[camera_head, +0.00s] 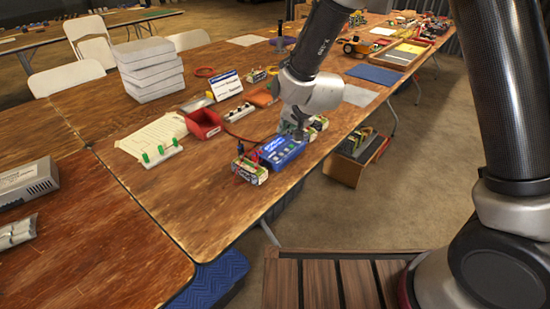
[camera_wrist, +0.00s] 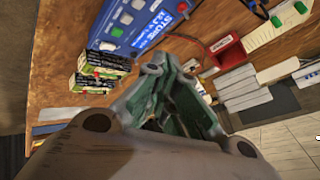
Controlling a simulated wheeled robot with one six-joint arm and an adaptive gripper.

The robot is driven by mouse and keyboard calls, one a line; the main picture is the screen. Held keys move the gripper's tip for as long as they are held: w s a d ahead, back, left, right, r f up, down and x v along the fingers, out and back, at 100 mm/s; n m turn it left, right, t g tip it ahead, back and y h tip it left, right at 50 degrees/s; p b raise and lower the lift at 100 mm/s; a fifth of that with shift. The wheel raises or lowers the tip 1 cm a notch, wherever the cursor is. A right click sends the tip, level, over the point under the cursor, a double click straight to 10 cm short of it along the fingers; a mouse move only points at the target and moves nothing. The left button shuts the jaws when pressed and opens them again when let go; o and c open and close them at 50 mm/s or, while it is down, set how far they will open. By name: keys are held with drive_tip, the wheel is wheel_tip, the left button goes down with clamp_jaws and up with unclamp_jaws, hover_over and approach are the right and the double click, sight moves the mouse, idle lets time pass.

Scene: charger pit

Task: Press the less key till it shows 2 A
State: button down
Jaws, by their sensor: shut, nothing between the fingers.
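The blue charger (camera_head: 284,151) lies near the right edge of the wooden table, with light keys on its top. The current shown is too small to read, and I cannot tell which key is the less key. My gripper (camera_head: 299,133) is shut and empty, pointing down at the charger's far end; I cannot tell whether it touches. Its fingers (camera_wrist: 170,68) sit below the charger in the wrist view.
A battery (camera_head: 250,172) with red leads stands at the charger's near end. A red bin (camera_head: 203,124), a blue-and-white sign (camera_head: 226,86) and a white strip with green pegs (camera_head: 160,154) lie to the left. A stack of pale boxes (camera_head: 150,68) stands behind.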

sight(284, 154)
drive_tip(key=shift+w+r+m+t, duration=0.4)
drive_tip(key=shift+w+r+t, duration=0.1)
drive_tip(key=shift+w+r, duration=0.1)
drive_tip(key=shift+f, duration=0.1)
drive_tip(key=shift+f, duration=4.4)
drive_tip(key=shift+f, duration=0.1)
drive_tip(key=shift+f, duration=0.25)
drive_tip(key=shift+f, duration=0.4)
drive_tip(key=shift+r, duration=0.8)
